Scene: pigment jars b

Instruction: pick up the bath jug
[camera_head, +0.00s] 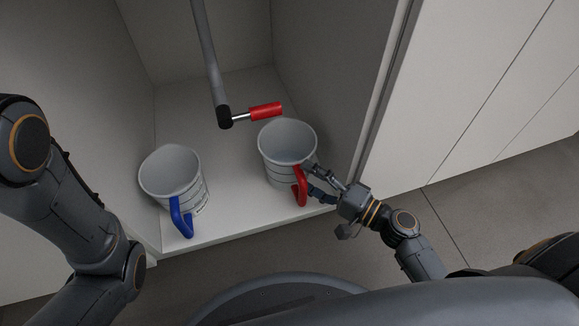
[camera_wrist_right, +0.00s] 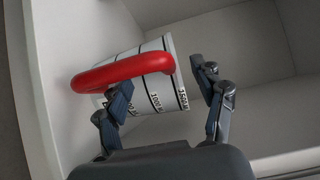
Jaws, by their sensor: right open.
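Two white measuring jugs stand upright on the cabinet floor. One jug (camera_head: 281,140) has a red handle (camera_head: 301,186) and stands at the right; the other jug (camera_head: 170,170) has a blue handle (camera_head: 180,216) and stands at the left. My right gripper (camera_head: 311,179) is open at the red-handled jug's right side, close to the handle. In the right wrist view the red handle (camera_wrist_right: 125,72) reaches across one finger of the gripper (camera_wrist_right: 161,76), with the marked jug wall (camera_wrist_right: 158,90) behind. Contact cannot be told. My left arm shows at the left, its gripper out of view.
A grey pipe (camera_head: 208,55) with a red-gripped lever (camera_head: 265,111) hangs down behind the jugs. The cabinet's right wall (camera_head: 345,75) is close to the red-handled jug. Bare cabinet floor (camera_head: 225,175) lies between the jugs.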

